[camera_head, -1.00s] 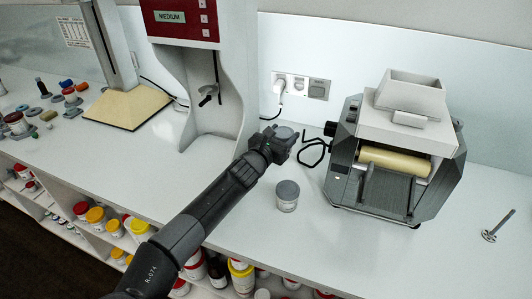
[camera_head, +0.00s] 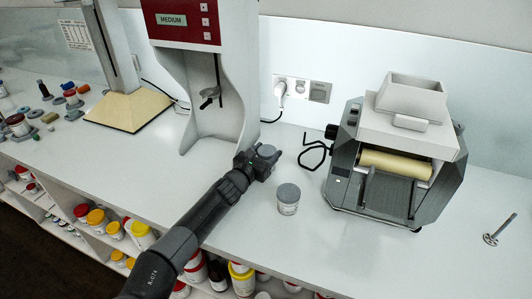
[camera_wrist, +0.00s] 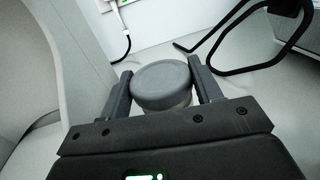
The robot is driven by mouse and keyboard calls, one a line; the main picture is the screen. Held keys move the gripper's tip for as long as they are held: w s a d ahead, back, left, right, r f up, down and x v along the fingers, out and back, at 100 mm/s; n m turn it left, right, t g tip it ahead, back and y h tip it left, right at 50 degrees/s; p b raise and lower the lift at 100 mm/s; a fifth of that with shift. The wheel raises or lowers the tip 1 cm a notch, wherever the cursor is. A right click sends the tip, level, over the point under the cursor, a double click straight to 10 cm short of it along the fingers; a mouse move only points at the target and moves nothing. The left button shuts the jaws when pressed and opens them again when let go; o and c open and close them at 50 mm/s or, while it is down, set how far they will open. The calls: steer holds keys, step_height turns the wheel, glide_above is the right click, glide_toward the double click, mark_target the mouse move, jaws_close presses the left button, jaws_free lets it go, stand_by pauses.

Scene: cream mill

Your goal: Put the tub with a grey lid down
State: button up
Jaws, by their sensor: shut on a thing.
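My gripper (camera_head: 258,161) is shut on a tub with a grey lid (camera_head: 267,151), in front of the red-topped machine at the middle of the counter. In the wrist view the tub's round grey lid (camera_wrist: 161,84) lies between the two fingers of my gripper (camera_wrist: 162,88), with a little of its pale side below. Most of the tub's body and its base are hidden, so I cannot tell whether it touches the counter. A second grey-lidded white tub (camera_head: 288,199) stands upright on the counter, to the right of and nearer than the held one.
The mill with a cream roller (camera_head: 395,163) stands to the right, its black bent handle (camera_head: 313,154) reaching toward my gripper. The red-topped machine (camera_head: 184,22) stands to the left. The counter (camera_head: 345,240) is bare in front of the mill. Shelves below hold several tubs.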

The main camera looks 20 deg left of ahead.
steer(key=o, duration=1.1)
steer(key=shift+f, duration=0.1)
steer(key=s, duration=0.3)
steer(key=s+a, duration=0.1)
steer(key=s, duration=0.3)
steer(key=shift+s+a, duration=0.2)
steer(key=shift+s, duration=0.05)
